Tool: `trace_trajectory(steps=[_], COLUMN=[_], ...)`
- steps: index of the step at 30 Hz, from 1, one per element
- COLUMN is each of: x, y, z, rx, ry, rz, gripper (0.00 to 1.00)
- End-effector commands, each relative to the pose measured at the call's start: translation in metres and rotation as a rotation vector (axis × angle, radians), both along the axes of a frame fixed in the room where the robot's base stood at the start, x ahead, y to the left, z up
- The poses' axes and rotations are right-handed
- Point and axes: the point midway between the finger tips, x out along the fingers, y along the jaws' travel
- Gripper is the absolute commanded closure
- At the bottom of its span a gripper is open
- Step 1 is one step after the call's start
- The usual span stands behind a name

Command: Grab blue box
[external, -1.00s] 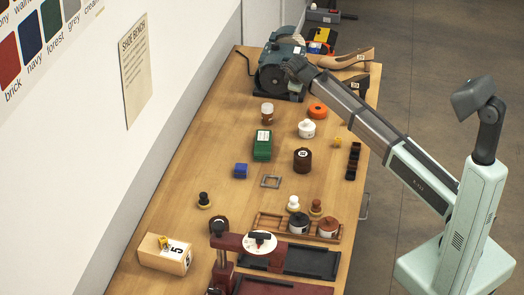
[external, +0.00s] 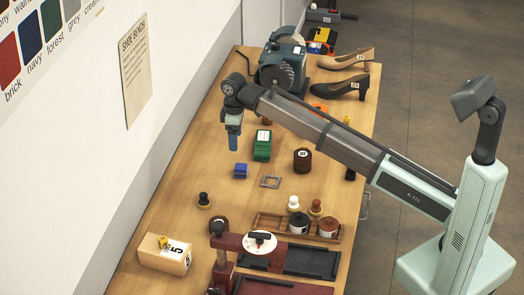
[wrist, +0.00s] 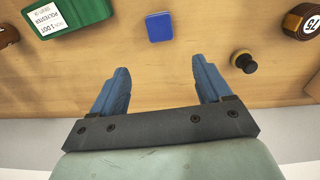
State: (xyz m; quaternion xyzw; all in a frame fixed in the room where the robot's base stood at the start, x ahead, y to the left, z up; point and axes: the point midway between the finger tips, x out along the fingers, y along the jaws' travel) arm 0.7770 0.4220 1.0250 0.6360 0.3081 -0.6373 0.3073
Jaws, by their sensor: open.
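A small blue box (external: 241,171) sits on the wooden bench, left of a square grey frame. It also shows in the wrist view as a blue square (wrist: 160,27) at the top middle, ahead of the fingers. My gripper (external: 233,142) hangs above the bench, behind and slightly left of the box in the external view. In the wrist view my gripper (wrist: 159,78) has its two blue fingers wide apart, with bare wood between them. The fingers are not touching the box.
A green box (external: 262,146) stands close to the right of my gripper. A black-knobbed piece (external: 204,199) stands in front of the blue box. A brown tape roll (external: 303,160) is further right. Bare wood surrounds the blue box; a wall runs along the left.

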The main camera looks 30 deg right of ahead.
Motion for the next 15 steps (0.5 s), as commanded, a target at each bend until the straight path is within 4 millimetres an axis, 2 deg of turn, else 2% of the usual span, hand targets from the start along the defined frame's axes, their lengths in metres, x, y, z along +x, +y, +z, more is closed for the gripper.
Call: trace_trajectory(steps=[10, 15], x=[-0.001, 0.0], y=[-0.001, -0.001], z=[-0.056, -0.075], rx=[-0.001, 0.0], ry=[0.0, -0.002], rz=[0.0, 0.0], gripper=[0.22, 0.22])
